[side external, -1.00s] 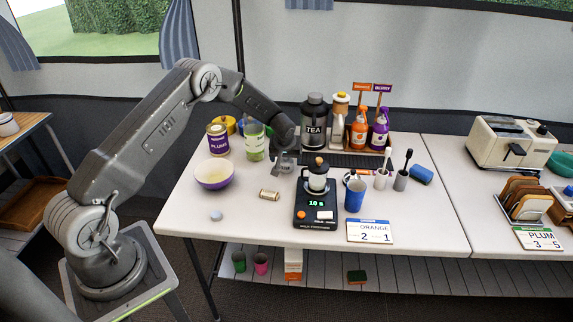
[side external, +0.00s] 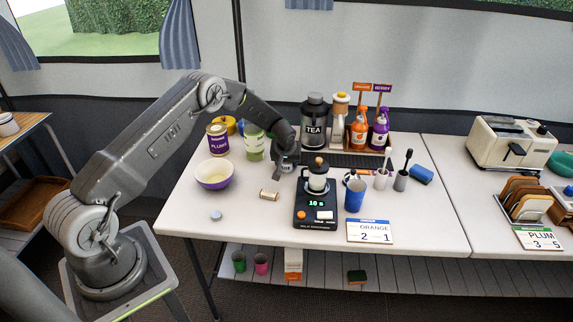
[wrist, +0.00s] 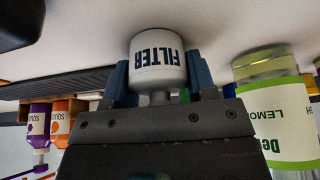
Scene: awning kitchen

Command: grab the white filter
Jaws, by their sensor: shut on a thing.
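The white filter (wrist: 157,62) is a small white cylinder with dark "FILTER" lettering, upside down in the wrist view. My gripper (wrist: 160,85) has its two dark blue-grey fingers on either side of the filter and is shut on it. In the side external view my gripper (side external: 285,168) is low over the back part of the table, left of the black scale. The filter is too small and covered there to make out. From these views I cannot tell whether the filter touches the table.
The black scale (side external: 316,218) carries a glass pot (side external: 317,176). A blue cup (side external: 355,195) stands right of it. A bowl (side external: 214,183) is at the left.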

